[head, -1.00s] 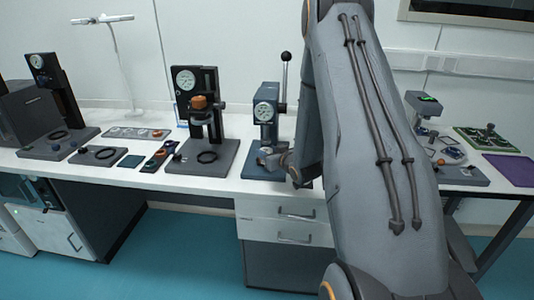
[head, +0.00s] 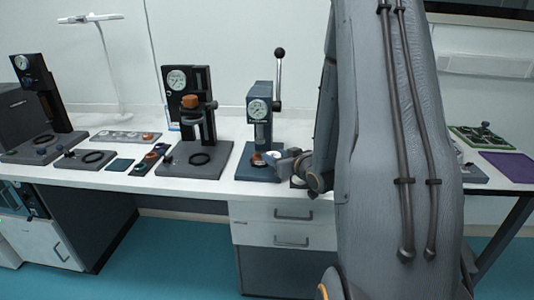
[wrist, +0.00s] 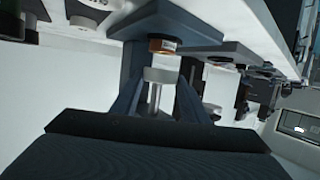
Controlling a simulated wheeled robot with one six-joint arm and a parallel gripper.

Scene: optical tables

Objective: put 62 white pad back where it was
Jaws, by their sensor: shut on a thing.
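My gripper (head: 282,159) is at the right front of the blue press (head: 259,115), beside its base. In the wrist view my gripper (wrist: 160,80) is shut on a pale, whitish round pad (wrist: 160,75), held between the two fingers. The press's blue base (wrist: 185,22) lies just beyond, with a copper-coloured round piece (wrist: 163,45) on it, close to the pad but seemingly apart from it. The copper piece also shows in the head view (head: 257,158). No number can be read on the pad.
A black gauge stand (head: 190,120) with an orange knob stands left of the press. Further left are a grey tray (head: 125,137), a dark plate (head: 85,158) and another gauge stand (head: 40,95). A purple mat (head: 508,165) lies far right. My arm hides much of the right side.

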